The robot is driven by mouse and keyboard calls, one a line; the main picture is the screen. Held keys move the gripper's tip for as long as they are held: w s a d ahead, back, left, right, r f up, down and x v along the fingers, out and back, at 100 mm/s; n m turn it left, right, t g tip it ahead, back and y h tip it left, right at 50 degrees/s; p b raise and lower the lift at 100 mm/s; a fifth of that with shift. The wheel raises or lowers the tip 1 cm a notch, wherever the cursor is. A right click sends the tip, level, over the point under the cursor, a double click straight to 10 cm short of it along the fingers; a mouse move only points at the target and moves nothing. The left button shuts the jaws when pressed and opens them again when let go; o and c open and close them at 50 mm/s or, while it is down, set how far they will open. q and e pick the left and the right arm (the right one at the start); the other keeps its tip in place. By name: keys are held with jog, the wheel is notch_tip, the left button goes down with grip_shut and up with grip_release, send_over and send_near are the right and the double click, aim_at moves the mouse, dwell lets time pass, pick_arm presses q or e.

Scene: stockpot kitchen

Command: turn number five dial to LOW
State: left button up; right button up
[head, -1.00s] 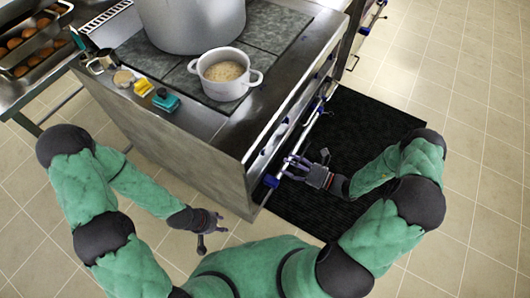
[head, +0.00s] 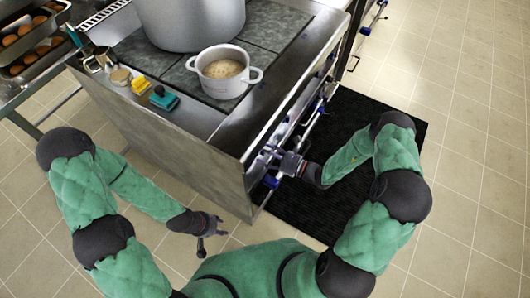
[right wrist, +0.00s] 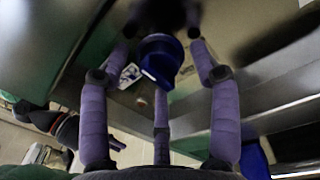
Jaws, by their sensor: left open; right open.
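A blue dial (right wrist: 160,62) on the stove's front panel shows in the right wrist view, between the spread purple fingers of my right gripper (right wrist: 160,85). I cannot tell whether the fingers touch it. A small white and blue label (right wrist: 130,76) is beside it, too small to read, so I cannot tell the dial's number or setting. In the head view my right gripper (head: 270,158) is open at the stove front, near its left end, and covers part of the panel. My left gripper (head: 208,229) is open and empty, low beside the stove's side panel.
The stove top carries a large stockpot (head: 192,20) and a small pot (head: 224,72). Yellow and teal items (head: 163,98) stand on its left edge. A black mat (head: 340,150) lies on the floor.

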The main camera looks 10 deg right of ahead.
jog(key=c, duration=1.2)
jog(key=shift+o, duration=0.2)
jog(key=m+p, duration=0.3)
jog(key=m, duration=0.5)
jog(key=m+t+p, duration=0.1)
jog(key=m+p, duration=0.2)
jog(key=m, duration=0.5)
jog(key=shift+s+a+f+m+p, duration=0.1)
jog(key=shift+s+a+m+p, duration=0.05)
jog(key=shift+m+p, duration=0.2)
jog(key=m, duration=0.3)
jog(key=m+p, duration=0.1)
jog(key=m, duration=0.2)
jog(key=shift+t+h, duration=0.3)
jog(key=shift+t, duration=0.1)
jog(key=shift+m, duration=0.25)
